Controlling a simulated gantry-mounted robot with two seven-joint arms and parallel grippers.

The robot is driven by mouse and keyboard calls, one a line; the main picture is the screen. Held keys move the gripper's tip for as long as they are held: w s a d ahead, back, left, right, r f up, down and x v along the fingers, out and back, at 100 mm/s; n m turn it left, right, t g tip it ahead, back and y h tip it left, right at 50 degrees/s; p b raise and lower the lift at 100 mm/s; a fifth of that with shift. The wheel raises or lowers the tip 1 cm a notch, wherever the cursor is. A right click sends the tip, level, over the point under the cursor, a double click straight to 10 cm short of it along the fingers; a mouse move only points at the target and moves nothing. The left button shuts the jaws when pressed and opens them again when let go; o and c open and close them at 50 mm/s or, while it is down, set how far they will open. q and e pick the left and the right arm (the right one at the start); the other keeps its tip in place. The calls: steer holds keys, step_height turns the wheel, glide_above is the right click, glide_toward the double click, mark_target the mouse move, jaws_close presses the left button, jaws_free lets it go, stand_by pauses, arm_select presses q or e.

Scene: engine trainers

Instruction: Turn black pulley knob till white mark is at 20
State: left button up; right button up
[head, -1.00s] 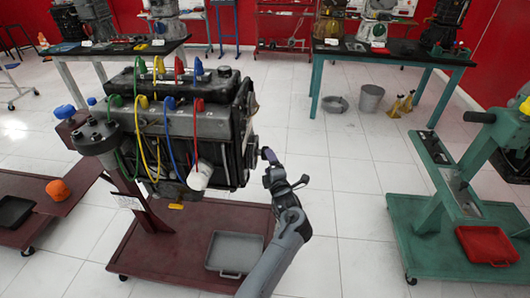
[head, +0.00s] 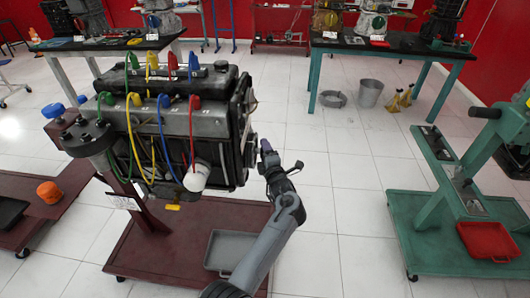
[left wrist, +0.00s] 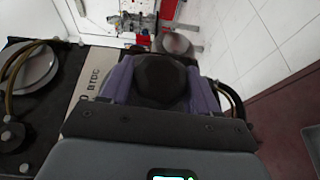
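The engine (head: 205,122) stands on a dark red wheeled stand in the head view. The black pulley knob (left wrist: 160,78) shows in the left wrist view, between two purple fingers. My left gripper (head: 266,150) is at the right end of the engine; it also shows in the left wrist view (left wrist: 160,90). Its fingers flank the knob and appear to touch both sides. A pale scale plate (left wrist: 93,98) with "0" and "BTDC" lies left of the knob. I cannot make out the white mark or a 20. My right gripper is not in view.
A grey tray (head: 224,268) lies on the stand's base below my arm. A green stand (head: 425,215) with a red tray (head: 487,240) is at the right. Open tiled floor lies between the stands. Tables with equipment stand at the back.

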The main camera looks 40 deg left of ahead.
arm_select(q)
steer(key=c, duration=0.5)
steer(key=shift+r+p, duration=0.1)
steer(key=shift+p, duration=0.3)
steer(key=o, duration=0.9)
steer(key=shift+o, duration=0.2)
